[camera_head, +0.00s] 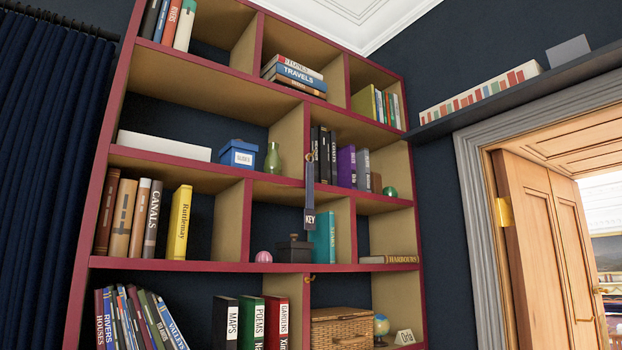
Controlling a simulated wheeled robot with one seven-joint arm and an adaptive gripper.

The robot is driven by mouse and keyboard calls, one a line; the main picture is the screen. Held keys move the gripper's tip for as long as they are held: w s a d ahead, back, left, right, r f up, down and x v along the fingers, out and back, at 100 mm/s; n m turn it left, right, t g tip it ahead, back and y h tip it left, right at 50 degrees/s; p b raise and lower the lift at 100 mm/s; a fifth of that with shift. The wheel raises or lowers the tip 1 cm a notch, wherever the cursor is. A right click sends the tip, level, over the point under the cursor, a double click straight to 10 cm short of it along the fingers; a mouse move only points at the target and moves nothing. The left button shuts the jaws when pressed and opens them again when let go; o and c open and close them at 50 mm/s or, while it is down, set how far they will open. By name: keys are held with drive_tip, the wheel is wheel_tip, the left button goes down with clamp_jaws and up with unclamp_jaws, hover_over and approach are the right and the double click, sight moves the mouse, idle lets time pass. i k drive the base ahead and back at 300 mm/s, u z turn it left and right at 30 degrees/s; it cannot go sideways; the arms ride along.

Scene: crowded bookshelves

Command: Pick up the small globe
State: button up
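The small globe (381,325) is blue with a yellowish patch and sits on a dark base on the lowest visible shelf, at the right. It stands between a wicker basket (341,327) on its left and a small white card (404,337) on its right. My gripper is not in this view.
The red-edged bookshelf (228,180) is crowded. Books with titles stand left of the basket. A dark tag marked KEY (310,221) hangs in front of the middle shelves. A wooden door (545,230) stands in a doorway at the right.

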sight(381, 324)
drive_tip(key=u, duration=2.85)
drive_tip(key=k, duration=2.15)
drive_tip(key=z, duration=2.25)
drive_tip(key=i, duration=0.95)
